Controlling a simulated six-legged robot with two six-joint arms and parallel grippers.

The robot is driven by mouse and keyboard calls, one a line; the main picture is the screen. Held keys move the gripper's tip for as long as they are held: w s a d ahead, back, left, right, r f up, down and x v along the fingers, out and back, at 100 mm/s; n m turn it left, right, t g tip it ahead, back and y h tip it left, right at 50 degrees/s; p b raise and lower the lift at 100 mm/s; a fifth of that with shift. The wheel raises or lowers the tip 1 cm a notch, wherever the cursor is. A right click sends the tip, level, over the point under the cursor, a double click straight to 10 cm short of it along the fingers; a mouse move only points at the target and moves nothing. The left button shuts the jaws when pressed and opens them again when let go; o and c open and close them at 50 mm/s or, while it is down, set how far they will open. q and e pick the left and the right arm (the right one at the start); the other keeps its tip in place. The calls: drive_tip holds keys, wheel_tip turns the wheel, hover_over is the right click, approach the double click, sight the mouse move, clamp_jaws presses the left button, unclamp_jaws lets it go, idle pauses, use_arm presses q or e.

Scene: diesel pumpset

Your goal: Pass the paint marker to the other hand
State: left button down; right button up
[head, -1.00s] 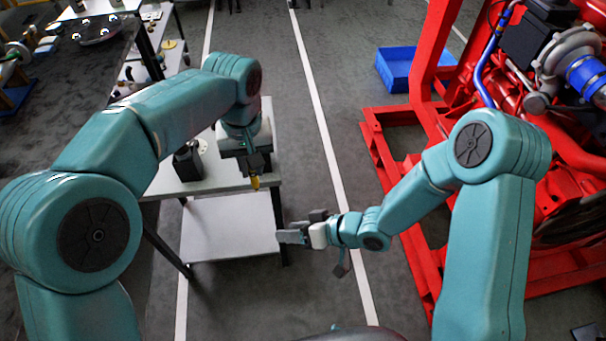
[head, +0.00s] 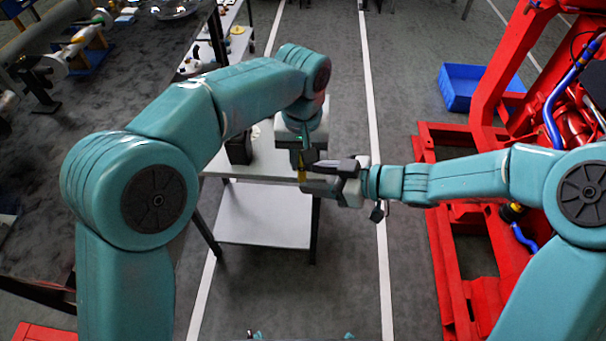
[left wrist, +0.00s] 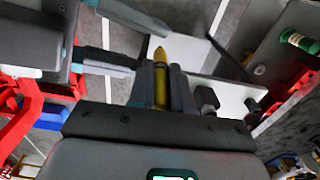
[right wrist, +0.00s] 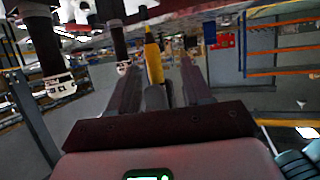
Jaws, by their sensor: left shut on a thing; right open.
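The yellow paint marker (head: 302,173) hangs point-down from my left gripper (head: 303,155). In the left wrist view the marker (left wrist: 160,80) is clasped between the left gripper's two dark fingers (left wrist: 161,88), its tip sticking out. My right gripper (head: 319,174) comes in from the right just below the left one. Its jaws are open, with one finger on either side of the marker's lower part. In the right wrist view the yellow marker (right wrist: 153,58) appears between the spread fingers (right wrist: 160,85). Whether a right finger touches it I cannot tell.
A light table (head: 265,165) with a lower shelf (head: 263,217) stands behind and below the grippers, with a black object (head: 239,146) on its top. The red pumpset frame (head: 450,250) is at the right, a blue bin (head: 468,86) behind it. Grey floor lies between.

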sight(302, 177)
drive_tip(key=shift+x, duration=2.3)
use_arm(q)
drive_tip(key=shift+w, duration=0.1)
use_arm(e)
clamp_jaws()
use_arm(q)
drive_tip(key=c, duration=1)
unclamp_jaws()
drive_tip(key=shift+o, duration=0.2)
use_arm(e)
drive_tip(key=shift+s+a, duration=0.1)
use_arm(q)
drive_tip(key=shift+d, duration=0.1)
